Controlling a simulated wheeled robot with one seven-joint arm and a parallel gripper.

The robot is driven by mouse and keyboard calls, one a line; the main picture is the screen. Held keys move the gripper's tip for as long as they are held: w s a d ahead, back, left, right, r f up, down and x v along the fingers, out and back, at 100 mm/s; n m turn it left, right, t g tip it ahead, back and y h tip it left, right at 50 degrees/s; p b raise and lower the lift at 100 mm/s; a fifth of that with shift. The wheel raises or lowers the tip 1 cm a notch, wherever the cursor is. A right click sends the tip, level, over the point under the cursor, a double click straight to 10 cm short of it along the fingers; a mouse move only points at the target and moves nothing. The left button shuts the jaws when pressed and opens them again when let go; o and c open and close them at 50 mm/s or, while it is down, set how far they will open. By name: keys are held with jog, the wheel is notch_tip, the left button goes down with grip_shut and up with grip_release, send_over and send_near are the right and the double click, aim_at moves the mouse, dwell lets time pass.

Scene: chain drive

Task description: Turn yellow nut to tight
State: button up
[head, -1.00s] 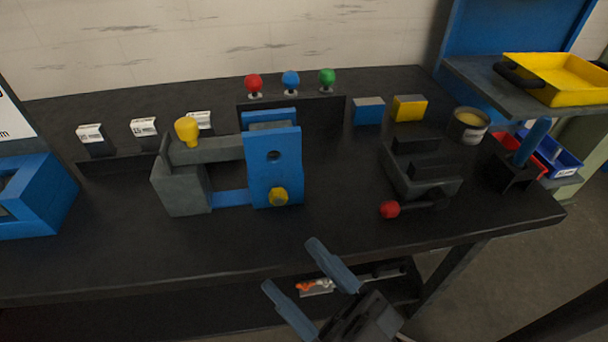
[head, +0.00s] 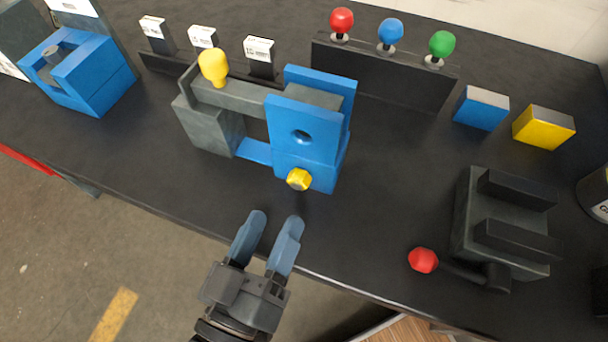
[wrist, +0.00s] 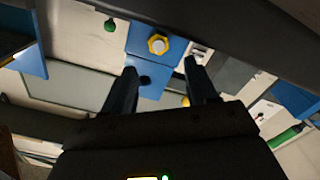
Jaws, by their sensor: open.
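The yellow nut (head: 299,179) sits low on the front face of the blue upright plate (head: 303,133) of the fixture on the bench. It also shows in the wrist view (wrist: 158,44), on the blue plate beyond my fingers. My gripper (head: 272,220) is open and empty, in front of the nut and a little to its left and nearer the bench's front edge. The two fingers point toward the fixture, with a gap between them and the nut. In the wrist view my gripper (wrist: 161,64) has its fingers apart, with the nut seen just past the gap.
A yellow knob (head: 213,66) stands on the fixture's grey bar. A grey vise (head: 470,225) with a red-ended handle (head: 423,260) stands to the right. Blue (head: 481,108) and yellow (head: 543,127) blocks stand behind. Bench between gripper and nut is clear.

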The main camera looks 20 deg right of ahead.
aim_at(294, 182)
jog(key=x, duration=0.7)
jog(key=c, duration=1.1)
